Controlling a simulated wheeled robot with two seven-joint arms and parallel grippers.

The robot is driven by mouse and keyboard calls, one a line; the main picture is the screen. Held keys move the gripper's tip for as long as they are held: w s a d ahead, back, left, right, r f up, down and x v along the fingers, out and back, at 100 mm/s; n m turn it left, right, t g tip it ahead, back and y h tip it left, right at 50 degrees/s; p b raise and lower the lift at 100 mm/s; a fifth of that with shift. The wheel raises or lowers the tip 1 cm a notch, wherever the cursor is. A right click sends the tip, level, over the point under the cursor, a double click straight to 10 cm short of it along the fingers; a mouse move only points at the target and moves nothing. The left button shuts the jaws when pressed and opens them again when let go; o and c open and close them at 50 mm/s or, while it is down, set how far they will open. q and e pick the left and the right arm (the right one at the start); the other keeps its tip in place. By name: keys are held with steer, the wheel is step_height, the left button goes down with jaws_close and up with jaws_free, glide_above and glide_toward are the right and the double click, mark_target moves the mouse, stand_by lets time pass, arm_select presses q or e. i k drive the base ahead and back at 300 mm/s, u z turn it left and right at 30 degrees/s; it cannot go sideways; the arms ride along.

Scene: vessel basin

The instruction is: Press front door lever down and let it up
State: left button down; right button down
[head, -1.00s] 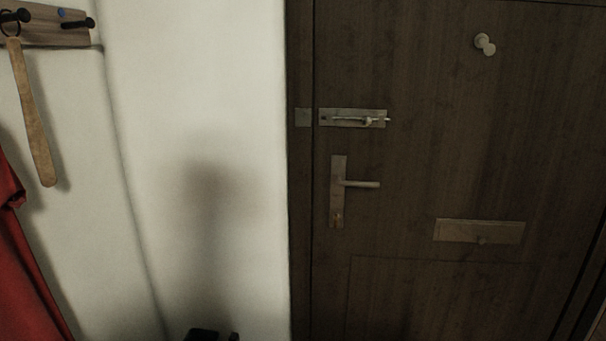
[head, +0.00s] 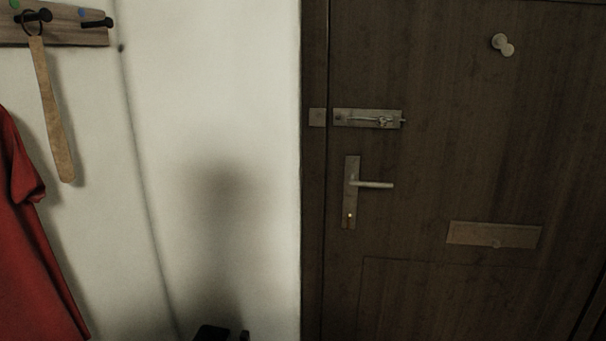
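The front door (head: 450,170) is dark brown wood and fills the right half of the head view. Its lever (head: 373,184) is a pale metal bar that points right and lies about level. The lever sits on a tall metal plate (head: 351,208) with a keyhole near its bottom. Neither gripper can be made out, and nothing touches the lever. A small dark shape (head: 212,333) shows at the bottom edge, and I cannot tell what it is.
A metal latch (head: 367,119) is above the lever, a mail flap (head: 494,235) lower right and a pale knob (head: 502,45) upper right. At left, a peg rail (head: 65,38) holds a wooden shoehorn (head: 53,115), with a red garment (head: 32,240) below. The white wall is bare between.

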mark_target(351, 182)
steer(key=z, duration=0.4)
steer(key=i, duration=1.25)
steer(key=u, duration=0.75)
steer(key=k, duration=0.65)
steer(key=z, duration=0.1)
